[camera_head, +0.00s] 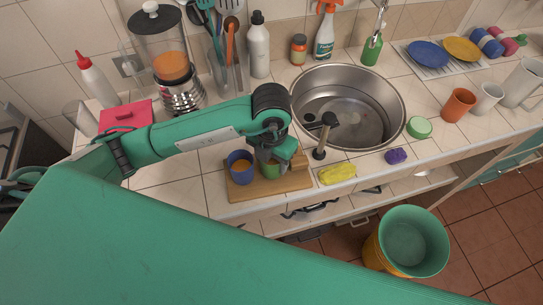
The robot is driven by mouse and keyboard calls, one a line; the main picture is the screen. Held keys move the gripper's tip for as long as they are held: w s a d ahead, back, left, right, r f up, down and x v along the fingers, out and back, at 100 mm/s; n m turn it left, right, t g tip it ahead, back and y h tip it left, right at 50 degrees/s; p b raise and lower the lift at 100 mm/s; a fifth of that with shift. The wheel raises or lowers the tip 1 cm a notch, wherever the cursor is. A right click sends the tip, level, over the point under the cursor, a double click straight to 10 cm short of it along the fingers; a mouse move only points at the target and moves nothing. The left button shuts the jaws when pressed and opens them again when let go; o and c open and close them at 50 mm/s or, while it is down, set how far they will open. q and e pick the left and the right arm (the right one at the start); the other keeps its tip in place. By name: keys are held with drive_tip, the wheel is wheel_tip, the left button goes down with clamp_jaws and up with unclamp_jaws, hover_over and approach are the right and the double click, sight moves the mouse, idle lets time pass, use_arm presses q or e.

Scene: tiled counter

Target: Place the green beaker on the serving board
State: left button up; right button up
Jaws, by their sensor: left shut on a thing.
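The wooden serving board (286,185) lies on the counter in front of the sink. A blue cup (239,171) stands on its left part. My left gripper (271,160) reaches in from the left and points down over the middle of the board. It is shut on the green beaker (270,172), which is mostly hidden by the gripper. The beaker is over or on the board, right of the blue cup; I cannot tell whether its base touches the wood.
The sink (352,105) lies behind and right of the board. A blender (165,60) and a red box (125,115) stand at the left.

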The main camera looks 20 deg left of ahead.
use_arm(q)
drive_tip(key=shift+f, duration=0.15)
drive_tip(key=o, duration=1)
drive_tip(key=shift+r, duration=0.3)
drive_tip(key=shift+r+b, duration=0.85)
drive_tip(key=shift+r, duration=5.05)
drive_tip(key=shift+r, duration=0.1)
